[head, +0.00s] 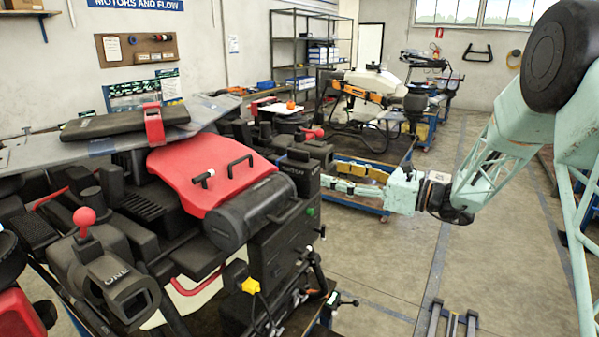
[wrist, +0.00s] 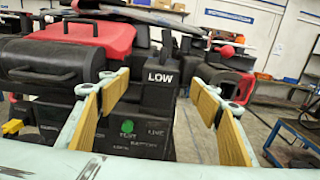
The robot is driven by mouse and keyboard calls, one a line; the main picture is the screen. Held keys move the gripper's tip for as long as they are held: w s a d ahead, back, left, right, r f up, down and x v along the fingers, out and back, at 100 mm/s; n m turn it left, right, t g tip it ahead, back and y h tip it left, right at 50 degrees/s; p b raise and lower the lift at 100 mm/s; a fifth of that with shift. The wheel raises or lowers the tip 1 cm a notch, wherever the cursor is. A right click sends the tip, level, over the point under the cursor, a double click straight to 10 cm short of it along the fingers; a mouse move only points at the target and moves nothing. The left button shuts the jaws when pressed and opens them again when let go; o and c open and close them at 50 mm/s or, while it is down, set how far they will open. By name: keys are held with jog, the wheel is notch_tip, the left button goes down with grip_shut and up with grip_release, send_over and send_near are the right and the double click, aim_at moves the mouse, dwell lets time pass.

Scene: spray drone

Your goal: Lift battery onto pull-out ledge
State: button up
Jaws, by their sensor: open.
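A black box with a carry handle (head: 255,208) sits at the front of the red cover on the large black machine; it may be the battery, but I cannot tell for sure. It also shows at the left of the wrist view (wrist: 40,62). I cannot clearly pick out the pull-out ledge. My gripper (head: 335,183) is open and empty, pointing left at the machine's right side, apart from the box. In the wrist view its two padded fingers (wrist: 165,97) stand wide apart, with a black block marked LOW (wrist: 160,76) and a green button (wrist: 127,127) beyond them.
A red cover (head: 215,172) and a grey board with a strapped black block (head: 110,124) top the machine. A red ball knob (head: 84,216) and yellow plug (head: 250,286) stick out. A blue cart (head: 370,208) stands behind my gripper. The floor at right is mostly free.

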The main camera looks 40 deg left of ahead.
aim_at(298, 160)
jog(key=shift+s+a, duration=0.2)
jog(key=shift+a, duration=1.2)
jog(key=shift+s+a, duration=0.15)
jog(key=shift+a, duration=1.3)
jog(key=shift+s+a, duration=0.2)
jog(key=shift+a, duration=1.2)
jog(key=shift+s+a, duration=0.15)
jog(key=shift+a, duration=1.15)
jog(key=shift+s+a, duration=0.1)
jog(key=shift+a, duration=1.2)
jog(key=shift+c, duration=0.7)
jog(key=c, duration=1.3)
jog(key=shift+c, duration=0.5)
jog(key=shift+r+p, duration=0.3)
